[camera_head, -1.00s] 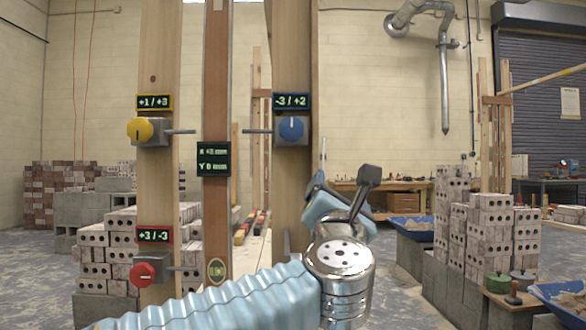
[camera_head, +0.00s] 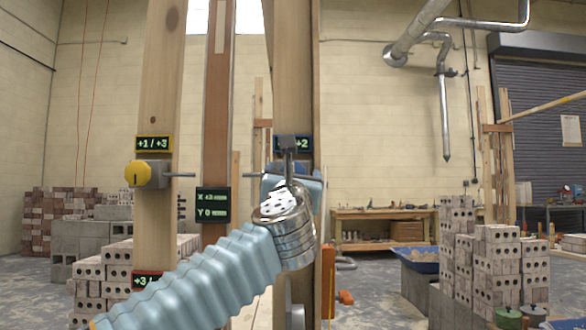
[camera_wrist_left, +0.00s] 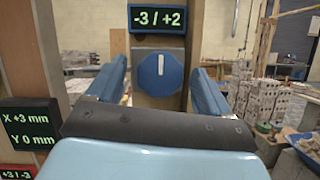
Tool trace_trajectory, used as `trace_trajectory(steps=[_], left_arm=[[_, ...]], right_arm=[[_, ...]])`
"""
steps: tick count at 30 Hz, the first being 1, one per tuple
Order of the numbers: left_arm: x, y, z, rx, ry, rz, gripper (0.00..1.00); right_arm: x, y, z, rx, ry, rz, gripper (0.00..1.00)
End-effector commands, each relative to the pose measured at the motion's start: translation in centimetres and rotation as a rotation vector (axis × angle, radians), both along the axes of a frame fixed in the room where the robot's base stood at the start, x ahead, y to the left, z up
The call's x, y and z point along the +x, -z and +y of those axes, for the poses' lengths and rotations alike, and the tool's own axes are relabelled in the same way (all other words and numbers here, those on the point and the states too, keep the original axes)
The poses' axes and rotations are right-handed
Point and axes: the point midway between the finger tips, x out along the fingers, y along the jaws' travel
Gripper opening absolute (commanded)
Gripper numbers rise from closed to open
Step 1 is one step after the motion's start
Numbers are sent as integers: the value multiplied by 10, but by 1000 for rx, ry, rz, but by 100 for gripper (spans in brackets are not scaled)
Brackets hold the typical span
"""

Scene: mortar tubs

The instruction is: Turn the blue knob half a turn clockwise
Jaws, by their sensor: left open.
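The blue knob (camera_wrist_left: 160,74) is round with a white pointer mark standing about vertical. It sits on a wooden post (camera_head: 291,60) under a display (camera_wrist_left: 158,19) reading -3 / +2. My left gripper (camera_head: 292,160) is in front of it and hides it in the head view. In the left wrist view the gripper's two blue fingers (camera_wrist_left: 158,84) are open, one on each side of the knob, with gaps showing between. Whether the fingertips reach around the knob's rim, I cannot tell. My right gripper is in neither view.
A yellow knob (camera_head: 138,174) is on the left post. A dark display (camera_head: 212,205) between the posts reads X +3 mm, Y 0 mm. A red-framed display (camera_head: 146,281) is partly behind my left arm. Brick stacks (camera_head: 497,262) stand at right.

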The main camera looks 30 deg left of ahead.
Motion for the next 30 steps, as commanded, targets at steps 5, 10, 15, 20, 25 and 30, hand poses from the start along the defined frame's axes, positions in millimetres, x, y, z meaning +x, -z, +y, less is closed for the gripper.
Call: trace_trajectory(steps=[5, 10, 15, 20, 25, 30], left_arm=[[5, -1, 2, 1, 1, 1, 80], [5, -1, 2, 1, 1, 1, 80], [5, -1, 2, 1, 1, 1, 56], [5, -1, 2, 1, 1, 1, 31], [5, -2, 2, 4, 0, 2, 24], [4, -3, 3, 31, -1, 20, 24]], right_arm=[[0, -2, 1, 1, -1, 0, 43], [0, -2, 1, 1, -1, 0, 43], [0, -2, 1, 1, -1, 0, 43], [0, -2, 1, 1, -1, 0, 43], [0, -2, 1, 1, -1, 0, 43], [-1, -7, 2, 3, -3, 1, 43]])
